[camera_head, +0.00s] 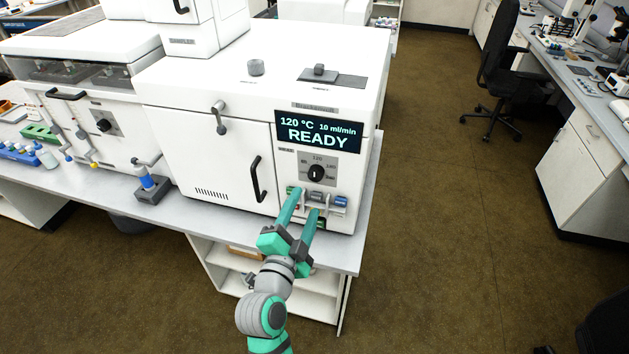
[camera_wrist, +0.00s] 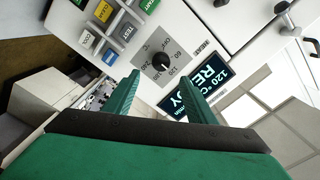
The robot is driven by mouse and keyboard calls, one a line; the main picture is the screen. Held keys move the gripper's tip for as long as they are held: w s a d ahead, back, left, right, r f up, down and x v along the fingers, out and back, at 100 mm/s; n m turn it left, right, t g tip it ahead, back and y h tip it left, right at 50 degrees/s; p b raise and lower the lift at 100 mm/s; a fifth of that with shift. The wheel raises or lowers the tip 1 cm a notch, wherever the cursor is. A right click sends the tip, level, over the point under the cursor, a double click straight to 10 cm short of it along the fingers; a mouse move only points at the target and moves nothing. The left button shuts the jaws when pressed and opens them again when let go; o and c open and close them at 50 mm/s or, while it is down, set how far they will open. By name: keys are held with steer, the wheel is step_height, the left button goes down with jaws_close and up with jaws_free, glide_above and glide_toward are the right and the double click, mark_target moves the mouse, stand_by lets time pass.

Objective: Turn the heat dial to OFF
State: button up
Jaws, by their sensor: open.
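The heat dial (camera_head: 316,173) is a black round knob on a grey square plate on the white instrument's front, below the display. Its white mark points up toward 120 in the head view. The dial also shows in the wrist view (camera_wrist: 160,62), where the plate's numbers include 60, 120, 180 and 240.
The display (camera_head: 320,131) reads 120 °C, 10 ml/min, READY. Coloured buttons (camera_head: 340,201) sit directly below the dial, partly behind my fingers. A black door handle (camera_head: 257,179) stands out to the left. The bench edge (camera_head: 345,262) runs below the instrument.

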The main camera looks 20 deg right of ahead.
mark_target(315, 177)
steer(key=x, duration=0.7)
steer(key=shift+w+d, duration=0.1)
steer(key=shift+w, duration=0.35)
steer(key=shift+x, duration=0.75)
steer(key=shift+d, duration=0.1)
steer(key=c, duration=1)
steer(key=shift+c, duration=0.2)
